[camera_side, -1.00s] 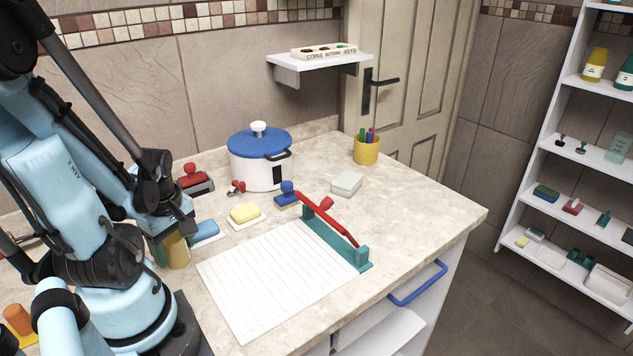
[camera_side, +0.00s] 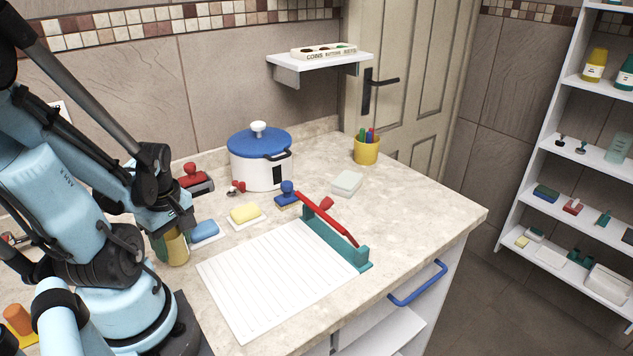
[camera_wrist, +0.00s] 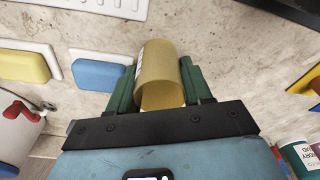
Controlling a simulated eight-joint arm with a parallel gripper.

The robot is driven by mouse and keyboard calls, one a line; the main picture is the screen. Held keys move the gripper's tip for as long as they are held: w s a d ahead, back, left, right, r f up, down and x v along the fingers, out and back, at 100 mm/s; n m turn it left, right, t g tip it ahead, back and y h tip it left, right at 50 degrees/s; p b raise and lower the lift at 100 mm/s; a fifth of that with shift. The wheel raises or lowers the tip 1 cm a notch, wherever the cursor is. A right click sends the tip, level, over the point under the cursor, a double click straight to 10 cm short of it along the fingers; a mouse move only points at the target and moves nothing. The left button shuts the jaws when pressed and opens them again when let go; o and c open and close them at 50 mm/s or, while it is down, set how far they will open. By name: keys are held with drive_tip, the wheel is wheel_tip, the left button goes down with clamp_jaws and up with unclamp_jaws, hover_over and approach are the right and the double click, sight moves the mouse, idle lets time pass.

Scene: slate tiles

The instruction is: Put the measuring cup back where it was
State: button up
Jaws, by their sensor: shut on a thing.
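The measuring cup appears to be the yellowish, see-through cylinder (camera_side: 177,250) at the left of the counter in the side view. My gripper (camera_side: 168,246) is shut on it, with a green finger on its left side. In the wrist view the cup (camera_wrist: 162,78) sits between both green fingers of my gripper (camera_wrist: 161,86), with pale markings on its left wall. The cup looks about upright in the side view. I cannot tell whether its base touches the counter. My arm and fingers hide part of it.
A blue sponge (camera_side: 205,229) on a white dish is close behind the cup; a yellow sponge (camera_side: 244,212) lies farther right. A grooved white board (camera_side: 275,280) with a red-handled bar lies in front. A blue-lidded pot (camera_side: 259,172) stands behind.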

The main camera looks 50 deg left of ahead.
drive_tip(key=shift+r, duration=1.55)
drive_tip(key=w+d+r, duration=0.6)
drive_tip(key=d+r, duration=0.1)
drive_tip(key=d, duration=0.3)
drive_tip(key=w+d+r+m, duration=0.2)
drive_tip(key=w+m, duration=0.1)
drive_tip(key=w, duration=0.4)
drive_tip(key=w+d+r+m+t, duration=0.1)
drive_tip(key=w+r+m, duration=0.2)
drive_tip(key=w, duration=0.3)
drive_tip(key=w+d+r+m, duration=0.2)
drive_tip(key=w+m, duration=0.1)
drive_tip(key=w, duration=0.4)
drive_tip(key=w+d+f+m+t, duration=0.1)
drive_tip(key=w+d+f+m, duration=0.4)
drive_tip(key=w, duration=0.4)
drive_tip(key=w+d+f+m, duration=0.2)
drive_tip(key=w+d+m, duration=0.2)
drive_tip(key=w+d, duration=0.35)
drive_tip(key=shift+h, duration=0.3)
drive_tip(key=w+a+f, duration=0.2)
drive_tip(key=a, duration=0.1)
drive_tip(key=w+a+f, duration=0.2)
drive_tip(key=a, duration=0.2)
drive_tip(key=w+a+f, duration=0.2)
drive_tip(key=a+f, duration=0.1)
drive_tip(key=shift+w+a, duration=0.15)
drive_tip(key=shift+w, duration=0.15)
drive_tip(key=shift+f, duration=1.95)
drive_tip(key=shift+f, duration=0.15)
